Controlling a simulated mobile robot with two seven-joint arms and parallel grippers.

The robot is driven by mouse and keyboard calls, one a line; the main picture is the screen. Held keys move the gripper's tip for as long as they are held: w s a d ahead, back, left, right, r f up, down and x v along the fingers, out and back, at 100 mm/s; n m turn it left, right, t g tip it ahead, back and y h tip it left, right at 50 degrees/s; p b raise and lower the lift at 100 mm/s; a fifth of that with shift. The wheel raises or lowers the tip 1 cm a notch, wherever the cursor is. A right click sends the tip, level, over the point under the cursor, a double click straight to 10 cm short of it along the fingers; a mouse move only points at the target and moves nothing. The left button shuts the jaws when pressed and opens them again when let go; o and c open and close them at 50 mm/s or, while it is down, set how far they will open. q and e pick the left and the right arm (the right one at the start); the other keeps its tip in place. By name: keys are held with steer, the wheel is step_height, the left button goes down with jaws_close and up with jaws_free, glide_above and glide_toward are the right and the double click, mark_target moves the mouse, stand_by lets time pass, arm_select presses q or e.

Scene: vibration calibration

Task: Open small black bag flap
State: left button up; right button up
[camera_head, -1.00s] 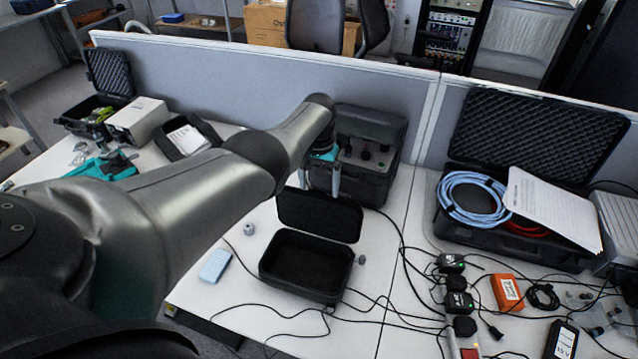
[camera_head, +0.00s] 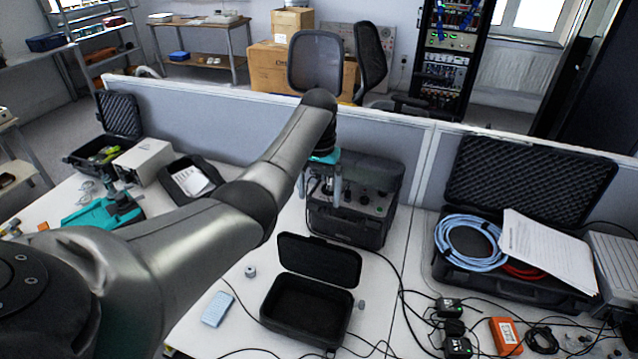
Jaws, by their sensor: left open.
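The small black bag (camera_head: 303,312) stands on the white table in the lower middle of the head view. Its flap (camera_head: 320,262) is up and leaning back, so the dark, empty-looking inside shows. My left gripper (camera_head: 322,196) points down above and behind the raised flap, in front of a dark instrument case. Its two fingers are apart with nothing visible between them, and it does not touch the bag. My right gripper is not in view.
The dark instrument case (camera_head: 358,207) stands behind the bag against a grey partition (camera_head: 240,130). A light blue block (camera_head: 217,308) and a small grey knob (camera_head: 250,271) lie left of the bag. Cables and an orange box (camera_head: 506,336) are at the right, before an open case with blue cable (camera_head: 468,243).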

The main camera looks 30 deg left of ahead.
arm_select(q)
steer(key=shift+r, duration=0.85)
steer(key=shift+c, duration=0.3)
